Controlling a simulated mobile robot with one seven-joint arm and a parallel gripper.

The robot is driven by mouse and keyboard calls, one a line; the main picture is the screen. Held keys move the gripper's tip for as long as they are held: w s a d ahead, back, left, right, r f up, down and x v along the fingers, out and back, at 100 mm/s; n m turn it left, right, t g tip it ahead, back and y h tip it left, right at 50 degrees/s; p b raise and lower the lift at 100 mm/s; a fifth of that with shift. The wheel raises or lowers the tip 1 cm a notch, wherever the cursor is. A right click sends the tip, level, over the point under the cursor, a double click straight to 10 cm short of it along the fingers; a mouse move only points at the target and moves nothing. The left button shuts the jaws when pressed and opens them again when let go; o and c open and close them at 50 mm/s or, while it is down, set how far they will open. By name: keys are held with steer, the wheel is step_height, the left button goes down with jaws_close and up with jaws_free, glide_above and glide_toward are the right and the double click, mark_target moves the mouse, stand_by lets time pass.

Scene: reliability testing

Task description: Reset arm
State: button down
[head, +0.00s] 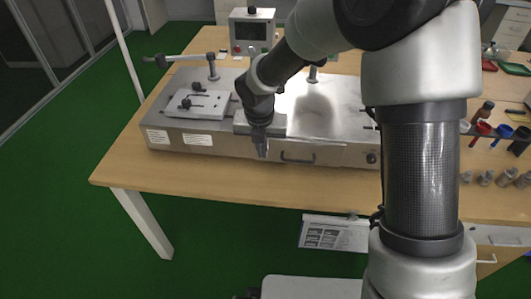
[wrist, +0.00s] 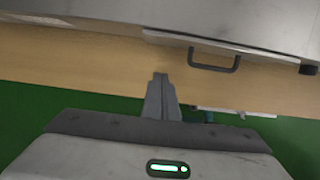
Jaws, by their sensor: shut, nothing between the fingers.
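My gripper (head: 261,148) hangs at the front of a grey metal test machine (head: 335,125) in the head view, its fingers pointing down. In the wrist view my gripper (wrist: 160,77) has its fingers together, with nothing between them. The fingertips show against the wooden table edge (wrist: 100,70), with the machine's front (wrist: 250,25) beyond. A dark drawer handle (wrist: 214,62) is to the right of the fingertips, apart from them in that view.
The wooden table (head: 130,165) carries the machine. A control box with a screen (head: 250,32) stands behind it. Bottles and coloured cups (head: 483,128) and several metal pieces (head: 486,178) stand at the right. A sheet (head: 333,234) hangs below the table's front. Green floor is open at the left.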

steer(key=v, duration=0.4)
steer(key=shift+s+r+p, duration=0.1)
steer(key=shift+r+p, duration=0.25)
steer(key=shift+r, duration=0.05)
steer(key=s+d+r+m+t+h, duration=0.1)
steer(key=s+d+r+m, duration=0.4)
steer(key=d+r+m, duration=0.3)
steer(key=s+d+r+m, duration=0.4)
steer(key=d+r+m, duration=0.25)
steer(key=m, duration=0.45)
steer(key=s+d+r+m+t+y, duration=0.1)
steer(key=s+d+r+m, duration=0.15)
steer(key=s+m, duration=0.55)
steer(key=s+d+r+m+t, duration=0.1)
steer(key=s+d+r+m, duration=0.15)
steer(key=s+m, duration=0.45)
step_height(320, 180, up, 12)
steer(key=w+m+p, duration=0.1)
steer(key=w+p, duration=0.1)
steer(key=p, duration=1)
steer(key=shift+f+m, duration=0.25)
steer(key=shift+m, duration=0.05)
